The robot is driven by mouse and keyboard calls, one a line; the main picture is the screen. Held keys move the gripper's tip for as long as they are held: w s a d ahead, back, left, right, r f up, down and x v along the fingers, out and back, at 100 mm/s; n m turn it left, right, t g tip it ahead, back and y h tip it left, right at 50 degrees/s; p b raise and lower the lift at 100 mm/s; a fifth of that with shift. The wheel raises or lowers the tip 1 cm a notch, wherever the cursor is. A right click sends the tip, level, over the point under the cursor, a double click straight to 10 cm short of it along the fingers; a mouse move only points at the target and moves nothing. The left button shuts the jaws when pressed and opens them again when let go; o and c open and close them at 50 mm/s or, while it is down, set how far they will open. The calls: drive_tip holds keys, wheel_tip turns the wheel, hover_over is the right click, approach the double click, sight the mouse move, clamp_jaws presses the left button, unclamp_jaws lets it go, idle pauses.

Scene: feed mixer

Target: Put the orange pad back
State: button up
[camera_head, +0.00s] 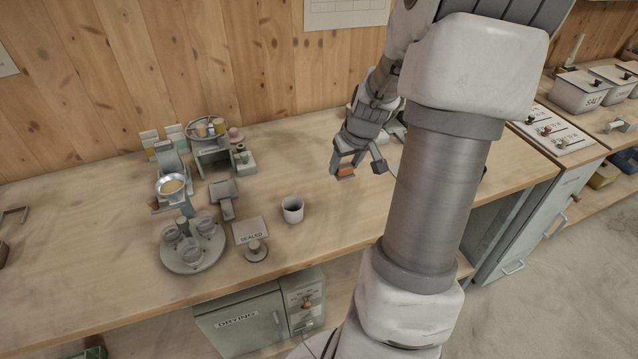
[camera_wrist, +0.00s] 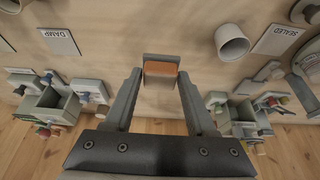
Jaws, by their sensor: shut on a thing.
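The orange pad (camera_head: 345,171) is held between the fingertips of my gripper (camera_head: 347,166), above the middle of the wooden bench. In the wrist view the orange pad (camera_wrist: 160,68) sits at the tips of my gripper (camera_wrist: 160,78), with a grey edge along its far side and a grey part below it. The fingers are shut on it from left and right. Its underside is hidden. The pad appears apart from the bench top, though the exact height is hard to tell.
A cup (camera_head: 292,212) and a SEALED card (camera_head: 250,231) stand to the left. A round stand of jars (camera_head: 192,262) and a scale (camera_head: 170,185) are farther left. A DAMP card (camera_wrist: 60,41) shows in the wrist view. My arm hides part of the bench's right side.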

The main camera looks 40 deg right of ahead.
drive_tip(key=shift+s+d, duration=0.25)
drive_tip(key=shift+s, duration=0.1)
hover_over(309, 185)
drive_tip(key=s, duration=0.1)
wheel_tip(309, 185, down, 7)
drive_tip(key=shift+s+a+r, duration=0.1)
drive_tip(key=shift+s+a, duration=0.05)
drive_tip(key=shift+f, duration=2.05)
drive_tip(key=shift+f, duration=0.1)
drive_tip(key=shift+f+b, duration=0.2)
drive_tip(key=shift+b, duration=0.15)
drive_tip(key=o, duration=1.3)
drive_tip(key=shift+r, duration=0.15)
